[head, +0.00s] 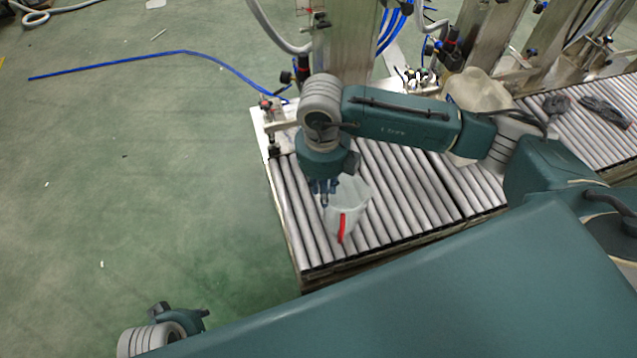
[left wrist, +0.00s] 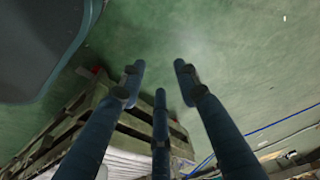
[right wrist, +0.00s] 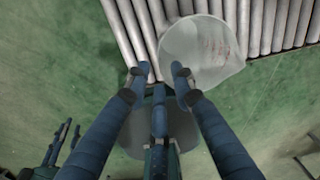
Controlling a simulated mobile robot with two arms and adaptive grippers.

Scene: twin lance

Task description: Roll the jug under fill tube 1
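The jug (head: 352,195) is pale and translucent with a red strip on its near side. It rests on the near left part of the roller conveyor. In the right wrist view the jug (right wrist: 205,55) lies just beyond the fingertips, mostly to the right. My right gripper (head: 325,195) points down at the jug's left side, its fingers apart; contact cannot be told. My left gripper (head: 190,318) is far from the jug, at the lower left. Its fingers are apart and empty in the left wrist view (left wrist: 158,75). I cannot tell which tube is fill tube 1.
The roller conveyor (head: 400,190) runs toward the right, with bare rollers around the jug. Metal posts (head: 347,45), hoses and fittings stand along its back. A pale bulky object (head: 478,90) is partly hidden behind my right arm. Green floor (head: 150,180) is open at left.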

